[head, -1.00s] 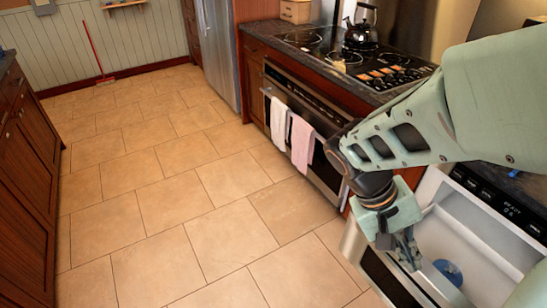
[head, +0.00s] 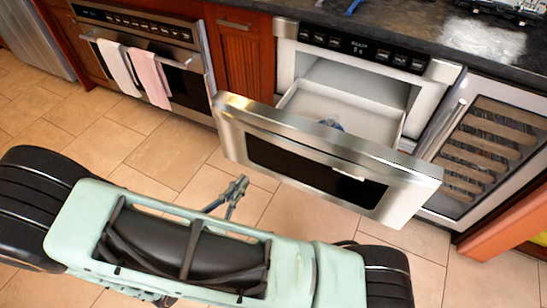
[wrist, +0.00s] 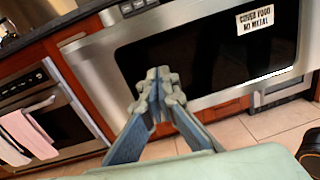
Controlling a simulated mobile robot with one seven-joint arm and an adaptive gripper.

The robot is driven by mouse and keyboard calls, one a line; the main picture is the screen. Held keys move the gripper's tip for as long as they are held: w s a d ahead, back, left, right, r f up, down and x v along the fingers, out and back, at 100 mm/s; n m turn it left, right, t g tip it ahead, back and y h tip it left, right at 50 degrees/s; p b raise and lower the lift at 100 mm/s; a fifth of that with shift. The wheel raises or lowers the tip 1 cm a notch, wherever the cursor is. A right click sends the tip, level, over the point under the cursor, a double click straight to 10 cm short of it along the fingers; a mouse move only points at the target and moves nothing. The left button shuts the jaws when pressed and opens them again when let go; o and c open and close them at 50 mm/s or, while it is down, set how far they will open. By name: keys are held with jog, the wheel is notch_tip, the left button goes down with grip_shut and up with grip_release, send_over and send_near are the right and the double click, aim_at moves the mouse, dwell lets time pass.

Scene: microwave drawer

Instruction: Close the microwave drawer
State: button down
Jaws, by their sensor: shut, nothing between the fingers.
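The microwave drawer (head: 330,160) is pulled out from its cabinet, with a steel front, a dark window and a white inside. A blue item (head: 331,124), partly hidden by the drawer front, lies inside. In the wrist view the drawer front (wrist: 210,55) is close ahead, with a label reading "cover food no metal". My gripper (head: 240,183) is shut and empty, in front of the drawer's left part and low. In the wrist view my gripper (wrist: 158,82) shows its fingertips together, overlapping the front's lower left area. I cannot tell whether they touch it.
An oven (head: 145,60) with two towels (head: 150,85) on its handle stands to the left. A wine cooler (head: 490,145) stands to the right of the drawer. The tiled floor (head: 130,130) in front of the oven is clear.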

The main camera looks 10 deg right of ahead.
notch_tip(320, 180, down, 2)
jog(key=n+t, duration=0.1)
jog(key=b, duration=0.2)
send_near(270, 145)
jog(key=shift+n+y, duration=0.3)
jog(key=shift+y, duration=0.1)
jog(key=x, duration=0.6)
jog(key=shift+w+d+r, duration=0.15)
jog(key=shift+d+r, duration=0.05)
jog(key=shift+d, duration=0.2)
jog(key=shift+w, duration=0.1)
